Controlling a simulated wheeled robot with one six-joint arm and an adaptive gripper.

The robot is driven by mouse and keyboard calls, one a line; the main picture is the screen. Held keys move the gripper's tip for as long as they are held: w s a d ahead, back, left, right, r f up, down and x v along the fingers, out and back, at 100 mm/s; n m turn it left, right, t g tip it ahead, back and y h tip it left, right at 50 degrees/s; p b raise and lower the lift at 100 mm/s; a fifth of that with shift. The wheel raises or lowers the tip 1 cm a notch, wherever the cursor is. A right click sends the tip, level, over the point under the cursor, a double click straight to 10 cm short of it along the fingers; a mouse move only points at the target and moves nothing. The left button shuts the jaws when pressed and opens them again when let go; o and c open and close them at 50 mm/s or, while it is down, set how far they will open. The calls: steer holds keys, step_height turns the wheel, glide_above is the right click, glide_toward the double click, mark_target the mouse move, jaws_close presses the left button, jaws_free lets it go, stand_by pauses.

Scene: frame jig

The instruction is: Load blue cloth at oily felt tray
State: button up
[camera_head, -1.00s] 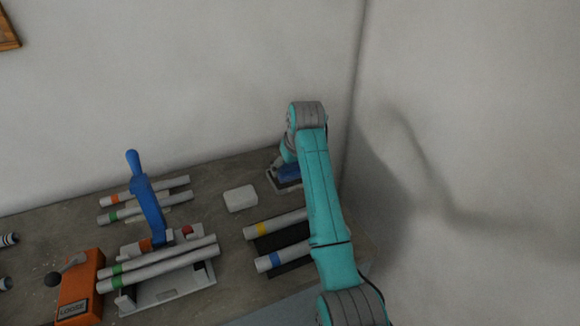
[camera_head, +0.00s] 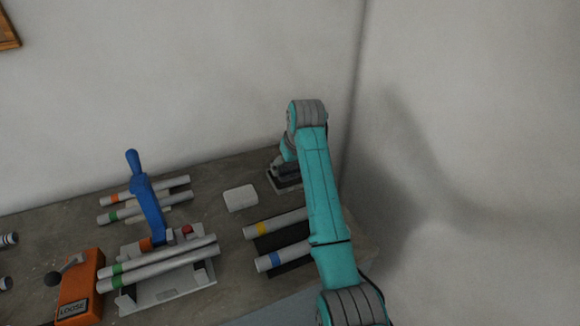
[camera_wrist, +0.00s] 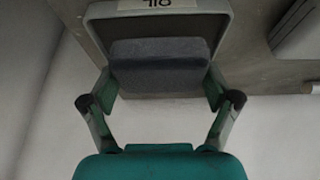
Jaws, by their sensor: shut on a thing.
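My gripper (camera_wrist: 160,88) is shut on a folded cloth (camera_wrist: 160,68), which fills the space between its fingers. The cloth looks dark blue-grey in the wrist view. It is at the pale-rimmed tray (camera_wrist: 223,28), whose label is upside down and partly cut off in that view. In the head view the tray (camera_head: 291,187) stands at the back right of the bench, with my gripper (camera_head: 284,171) low over it. Whether the cloth's underside touches the felt is hidden.
A white block (camera_head: 240,198) lies left of the tray. Tubes with yellow (camera_head: 278,222) and blue bands lie on a dark rack in front. A jig with a blue lever (camera_head: 150,207) and an orange box marked LOOSE (camera_head: 80,288) stand further left. Walls rise close behind and right.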

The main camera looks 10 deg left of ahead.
mark_target(290, 165)
steer(key=shift+r, duration=3.35)
steer(key=shift+w, duration=0.1)
